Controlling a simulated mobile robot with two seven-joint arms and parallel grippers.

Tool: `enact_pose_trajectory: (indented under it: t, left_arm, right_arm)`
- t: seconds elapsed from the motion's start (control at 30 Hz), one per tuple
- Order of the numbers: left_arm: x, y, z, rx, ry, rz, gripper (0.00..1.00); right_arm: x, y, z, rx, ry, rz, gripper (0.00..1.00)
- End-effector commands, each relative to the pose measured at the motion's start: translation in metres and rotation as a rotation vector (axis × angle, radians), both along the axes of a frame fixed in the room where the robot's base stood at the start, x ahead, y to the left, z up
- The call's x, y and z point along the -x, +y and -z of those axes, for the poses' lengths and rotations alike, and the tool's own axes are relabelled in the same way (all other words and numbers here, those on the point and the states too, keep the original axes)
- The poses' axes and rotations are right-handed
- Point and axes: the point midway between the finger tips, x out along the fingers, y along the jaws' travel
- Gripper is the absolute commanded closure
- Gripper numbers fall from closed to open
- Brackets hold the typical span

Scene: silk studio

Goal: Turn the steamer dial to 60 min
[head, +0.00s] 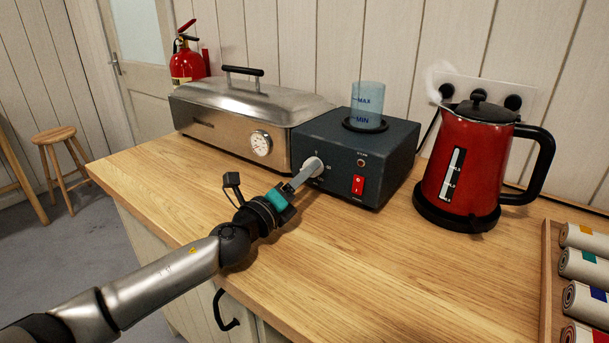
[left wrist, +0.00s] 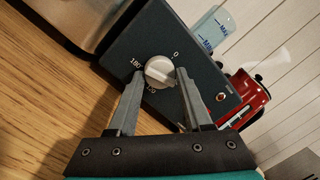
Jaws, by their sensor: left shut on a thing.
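The dial is a pale round knob (left wrist: 159,71) on the front of the dark steamer control box (head: 395,160). Marks 0, 180 and what looks like 120 show around it in the left wrist view; the 60 mark is hidden or too small to read. My left gripper (left wrist: 160,76) is shut on the dial, one finger on each side of it. In the head view its fingers (head: 307,171) reach the dial's face from the front left. Which mark the dial points to, I cannot tell. My right gripper is not in view.
A red rocker switch (head: 358,184) and a small lamp sit right of the dial. The metal steamer (head: 230,118) with a gauge stands left. A steaming red kettle (head: 468,165) stands right, near a tray (head: 546,285) of rolls. The counter's front middle is clear.

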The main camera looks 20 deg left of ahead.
Motion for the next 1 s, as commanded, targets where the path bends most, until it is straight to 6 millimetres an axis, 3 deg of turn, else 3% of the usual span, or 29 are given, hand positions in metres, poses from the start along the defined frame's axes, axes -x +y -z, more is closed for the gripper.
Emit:
enact_pose_trajectory:
  t: [0.33,0.87,0.9,1.0]
  left_arm:
    - [0.0,0.0,0.002,-0.123,-0.042,0.003,1.0]
    - [0.0,0.0,0.002,-0.142,-0.048,0.003,1.0]
    - [0.0,0.0,0.002,-0.142,-0.048,0.003,0.46]
    - [0.0,0.0,0.002,-0.141,-0.048,0.002,0.34]
  right_arm:
    - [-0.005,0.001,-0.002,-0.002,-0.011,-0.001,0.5]
    - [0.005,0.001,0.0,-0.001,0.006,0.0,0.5]
    - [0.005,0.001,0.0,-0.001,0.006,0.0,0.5]
    - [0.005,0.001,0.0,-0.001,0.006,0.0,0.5]
